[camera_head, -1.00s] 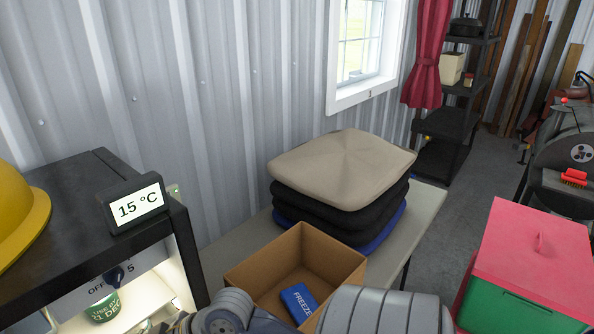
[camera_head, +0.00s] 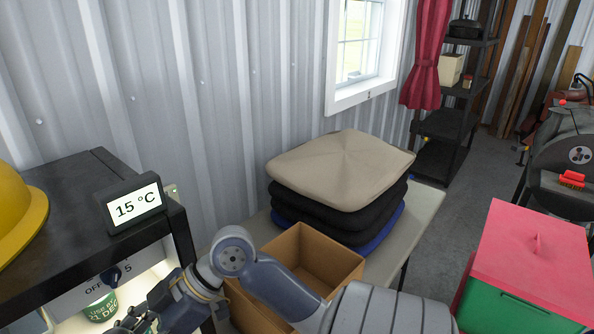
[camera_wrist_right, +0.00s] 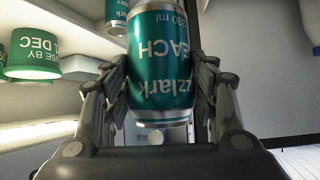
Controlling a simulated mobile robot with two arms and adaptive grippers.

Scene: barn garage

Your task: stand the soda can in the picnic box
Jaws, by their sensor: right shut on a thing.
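The soda can (camera_wrist_right: 163,60) is green and silver with white lettering. In the right wrist view it is between the two fingers of my right gripper (camera_wrist_right: 162,85), which is shut on it. In the head view my right gripper (camera_head: 138,318) is at the bottom left, in front of the lit cabinet; I cannot make out the can there. An open brown cardboard box (camera_head: 345,268), which I take for the picnic box, stands on the table right of the gripper. My right arm crosses in front of it and hides part of its inside. My left gripper is not in view.
The black cabinet (camera_head: 75,205) has a lit inside with a green tub (camera_wrist_right: 33,55); another can (camera_wrist_right: 116,15) stands behind the held one. A 15 °C display (camera_head: 134,208) sits on its edge. Stacked cushions (camera_head: 340,165) stand behind the box. A red-lidded green bin (camera_head: 510,300) is at right.

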